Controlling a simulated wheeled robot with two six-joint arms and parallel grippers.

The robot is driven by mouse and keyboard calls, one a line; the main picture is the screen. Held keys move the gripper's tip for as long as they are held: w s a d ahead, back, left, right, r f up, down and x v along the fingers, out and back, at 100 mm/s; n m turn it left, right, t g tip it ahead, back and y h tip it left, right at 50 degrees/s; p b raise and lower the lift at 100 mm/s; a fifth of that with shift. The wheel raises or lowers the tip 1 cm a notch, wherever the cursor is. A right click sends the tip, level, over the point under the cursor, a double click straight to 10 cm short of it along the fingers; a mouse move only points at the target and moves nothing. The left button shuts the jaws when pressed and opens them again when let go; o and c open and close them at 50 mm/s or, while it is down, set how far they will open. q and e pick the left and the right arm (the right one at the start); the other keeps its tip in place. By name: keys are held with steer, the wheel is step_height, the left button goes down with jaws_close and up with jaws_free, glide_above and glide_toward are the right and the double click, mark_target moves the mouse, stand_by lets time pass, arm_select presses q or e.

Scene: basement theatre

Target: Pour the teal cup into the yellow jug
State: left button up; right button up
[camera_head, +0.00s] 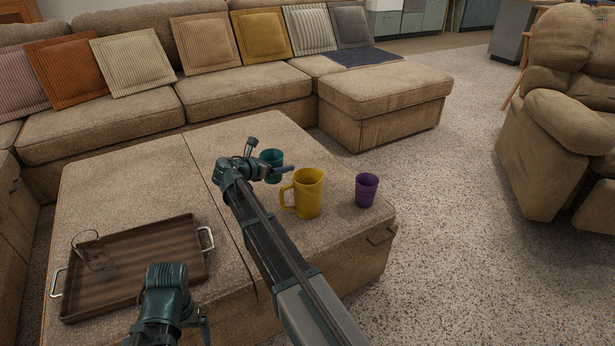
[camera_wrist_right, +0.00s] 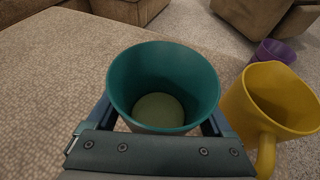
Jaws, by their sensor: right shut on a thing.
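The teal cup (camera_head: 272,160) is held between the fingers of my right gripper (camera_head: 277,173), just behind and left of the yellow jug. In the right wrist view the cup (camera_wrist_right: 163,62) shows its open mouth, with a pale greenish disc at the bottom; whether that is liquid I cannot tell. The cup looks about upright; whether it touches the ottoman is unclear. The yellow jug (camera_head: 311,196) stands upright, its handle to the left. It also shows at the right of the wrist view (camera_wrist_right: 262,105).
A purple cup (camera_head: 367,190) stands right of the jug near the edge of the ottoman (camera_head: 130,185). Bare ottoman surface lies behind the tray. A sofa (camera_head: 240,92) stands behind.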

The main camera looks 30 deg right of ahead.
steer(key=shift+s+d+r+m+t+p, duration=0.25)
steer(key=shift+s+r+m+t+p, duration=0.15)
steer(key=shift+s+m+p, duration=0.15)
step_height(320, 180, up, 6)
steer(key=s+d+m+t+y+p, duration=0.1)
steer(key=s+m+t+y+p, duration=0.1)
steer(key=m, duration=0.4)
steer(key=shift+s+d+m+t+p, duration=0.35)
steer(key=shift+t+p, duration=0.5)
steer(key=shift+t, duration=0.35)
steer(key=shift+r+m+t, duration=0.5)
steer(key=shift+r+m, duration=0.1)
steer(key=shift+m, duration=0.3)
steer(key=shift+s+d+r+m+t, duration=0.4)
steer(key=shift+s+d+r+m, duration=0.05)
steer(key=shift+s+m, duration=0.2)
steer(key=shift+s+d+f+m+t+b, duration=0.15)
steer(key=shift+f+m+t+b, duration=0.15)
steer(key=shift+m+b, duration=0.45)
